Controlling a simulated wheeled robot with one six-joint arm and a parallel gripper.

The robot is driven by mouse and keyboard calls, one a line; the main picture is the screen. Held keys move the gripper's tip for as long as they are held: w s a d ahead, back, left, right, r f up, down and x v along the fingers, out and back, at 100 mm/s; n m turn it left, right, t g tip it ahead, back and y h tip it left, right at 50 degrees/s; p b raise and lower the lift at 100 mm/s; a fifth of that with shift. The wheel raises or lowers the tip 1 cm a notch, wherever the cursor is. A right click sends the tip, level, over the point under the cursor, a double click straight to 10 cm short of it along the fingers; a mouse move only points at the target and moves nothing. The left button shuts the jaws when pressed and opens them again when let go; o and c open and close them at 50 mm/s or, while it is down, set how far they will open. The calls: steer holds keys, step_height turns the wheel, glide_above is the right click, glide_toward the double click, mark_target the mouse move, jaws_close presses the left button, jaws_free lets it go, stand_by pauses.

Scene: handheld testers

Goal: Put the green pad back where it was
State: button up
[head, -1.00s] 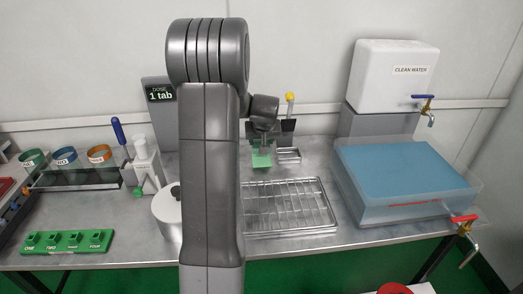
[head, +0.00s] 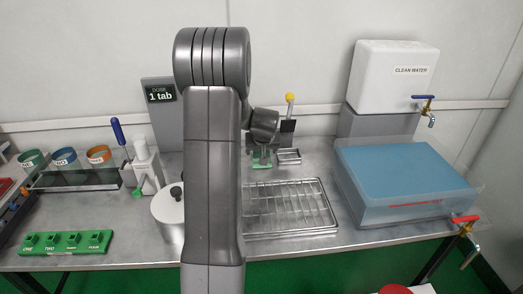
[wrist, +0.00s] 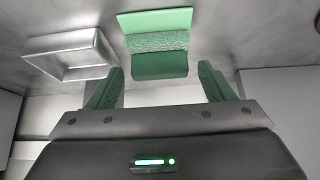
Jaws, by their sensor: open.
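The green pad (wrist: 158,42) shows at the top middle of the wrist view, with a rough, paler band across it. In the head view the green pad (head: 262,162) is at the back of the metal counter, just left of a small metal tray (head: 288,156). My gripper (wrist: 160,84) is open, its two green-lined fingers apart with nothing between them. The pad is beyond the fingertips in the wrist view, centred on the gap. In the head view my gripper (head: 261,147) is just over the pad, and my arm hides part of the counter.
The small tray also shows in the wrist view (wrist: 68,52), left of the pad. A wire rack (head: 288,207) lies in front. A yellow-topped stick (head: 290,105) stands behind. A clear tub with a blue top (head: 400,180) is right; a lidded pot (head: 168,212) is left.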

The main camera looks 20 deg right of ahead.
steer(key=shift+r, duration=0.25)
steer(key=v, duration=1.1)
steer(key=shift+s+r+p, duration=0.25)
steer(key=shift+r+p, duration=0.1)
steer(key=shift+p, duration=0.1)
steer(key=x, duration=1.2)
steer(key=shift+f+b, duration=0.1)
steer(key=shift+b, duration=0.25)
steer(key=shift+w+r, duration=0.1)
steer(key=shift+r, duration=1.45)
